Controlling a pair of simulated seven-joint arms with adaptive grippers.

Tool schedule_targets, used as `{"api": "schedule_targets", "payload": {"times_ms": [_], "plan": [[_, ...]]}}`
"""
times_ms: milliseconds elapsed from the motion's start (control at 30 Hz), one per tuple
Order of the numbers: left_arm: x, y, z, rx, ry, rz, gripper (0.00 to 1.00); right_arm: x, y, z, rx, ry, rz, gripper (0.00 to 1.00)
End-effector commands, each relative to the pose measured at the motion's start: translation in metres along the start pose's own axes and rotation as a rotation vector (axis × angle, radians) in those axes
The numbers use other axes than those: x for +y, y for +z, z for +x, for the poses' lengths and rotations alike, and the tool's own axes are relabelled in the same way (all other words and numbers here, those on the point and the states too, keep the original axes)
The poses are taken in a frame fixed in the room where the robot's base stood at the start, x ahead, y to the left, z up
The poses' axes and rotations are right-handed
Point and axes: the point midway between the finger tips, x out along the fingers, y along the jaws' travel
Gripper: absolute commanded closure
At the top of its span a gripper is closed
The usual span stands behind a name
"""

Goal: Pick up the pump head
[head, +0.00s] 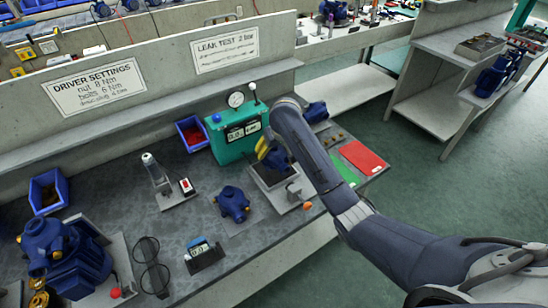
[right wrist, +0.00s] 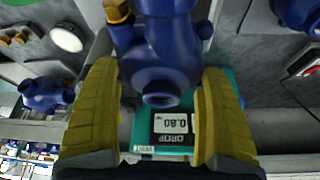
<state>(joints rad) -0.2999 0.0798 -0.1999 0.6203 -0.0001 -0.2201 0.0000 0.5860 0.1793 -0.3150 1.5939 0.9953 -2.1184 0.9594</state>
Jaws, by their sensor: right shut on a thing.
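My right gripper (head: 264,150), with yellow fingers, reaches in over the bench beside the green leak tester. It is shut on a blue pump head (head: 279,158), over the dark plate of the test fixture (head: 284,205). In the right wrist view the pump head (right wrist: 165,65) sits between the two yellow fingers (right wrist: 152,110), with a round port facing the camera and a brass fitting at its upper left. I cannot tell whether it touches the fixture. Another blue pump head (head: 233,203) stands on a grey pad to the left. My left gripper is not in view.
The green leak tester (head: 228,148) with a gauge stands behind the fixture. Blue bins (head: 192,133), a driver stand (head: 172,190), a small display (head: 201,252) and a blue pump assembly (head: 75,270) occupy the bench. Green and red cards (head: 362,157) lie right of the fixture.

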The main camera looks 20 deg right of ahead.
Motion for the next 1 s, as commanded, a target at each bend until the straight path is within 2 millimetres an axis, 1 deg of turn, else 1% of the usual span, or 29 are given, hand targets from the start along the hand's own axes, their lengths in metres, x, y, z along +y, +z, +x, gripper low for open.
{"api": "schedule_targets", "payload": {"times_ms": [33, 100, 200, 400, 600, 800, 1000], "plan": [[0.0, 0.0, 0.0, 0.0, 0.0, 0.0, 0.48, -0.001, -0.008, -0.013, 0.008, -0.002, -0.001, 0.6], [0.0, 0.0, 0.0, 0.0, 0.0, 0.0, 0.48, -0.001, -0.014, -0.029, 0.008, -0.003, -0.001, 0.6], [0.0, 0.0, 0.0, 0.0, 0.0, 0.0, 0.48, -0.002, -0.023, -0.051, 0.008, -0.003, 0.0, 0.6], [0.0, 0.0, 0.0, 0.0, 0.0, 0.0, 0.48, -0.002, -0.037, -0.087, 0.007, -0.002, -0.001, 0.6], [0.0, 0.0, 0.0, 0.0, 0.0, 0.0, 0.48, -0.001, -0.047, -0.112, 0.005, -0.002, 0.0, 0.6], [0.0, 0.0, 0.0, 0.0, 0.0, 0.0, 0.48, 0.0, -0.052, -0.126, 0.0, -0.001, 0.0, 0.6], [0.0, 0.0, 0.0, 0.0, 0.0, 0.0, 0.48, 0.0, -0.057, -0.135, 0.003, 0.001, -0.001, 0.6]]}}
